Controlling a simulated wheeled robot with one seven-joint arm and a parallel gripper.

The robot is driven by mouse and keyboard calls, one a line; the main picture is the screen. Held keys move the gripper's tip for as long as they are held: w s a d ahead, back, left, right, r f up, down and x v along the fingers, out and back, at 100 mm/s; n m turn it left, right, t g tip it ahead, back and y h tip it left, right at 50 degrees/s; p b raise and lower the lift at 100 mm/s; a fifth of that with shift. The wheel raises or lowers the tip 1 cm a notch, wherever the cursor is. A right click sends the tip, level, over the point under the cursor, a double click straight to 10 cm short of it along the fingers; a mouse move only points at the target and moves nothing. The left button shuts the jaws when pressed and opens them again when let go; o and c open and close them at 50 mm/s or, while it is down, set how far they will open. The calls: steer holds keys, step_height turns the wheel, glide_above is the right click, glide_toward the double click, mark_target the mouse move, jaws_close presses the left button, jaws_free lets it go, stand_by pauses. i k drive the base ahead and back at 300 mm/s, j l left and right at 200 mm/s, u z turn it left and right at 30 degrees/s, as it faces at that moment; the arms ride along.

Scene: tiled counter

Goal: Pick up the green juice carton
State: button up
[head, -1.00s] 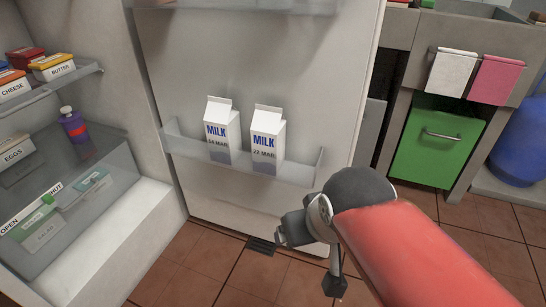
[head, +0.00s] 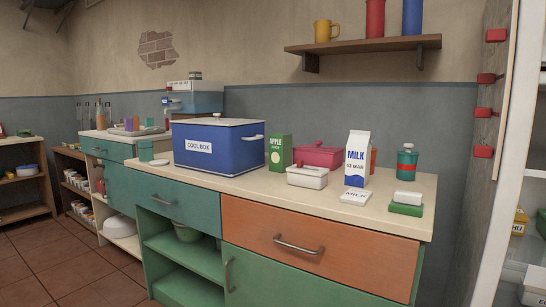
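The green juice carton (head: 279,152), labelled "APPLE", stands upright on the cream counter top (head: 243,189). It is between the blue cool box on its left and a red lidded dish on its right. A small white lidded container stands in front and to its right. My gripper is not in view now.
The blue cool box (head: 212,155), red dish (head: 319,156), white container (head: 307,176), milk carton (head: 357,160) and green-and-red canister (head: 406,163) crowd the counter. A wall shelf (head: 365,45) hangs above. The counter's front strip is mostly clear. An open fridge (head: 519,180) is at right.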

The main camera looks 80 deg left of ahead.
mark_target(280, 143)
steer(key=u, duration=2.8)
steer(key=i+j+z, duration=0.15)
steer(key=i+j, duration=0.2)
steer(key=j, duration=0.15)
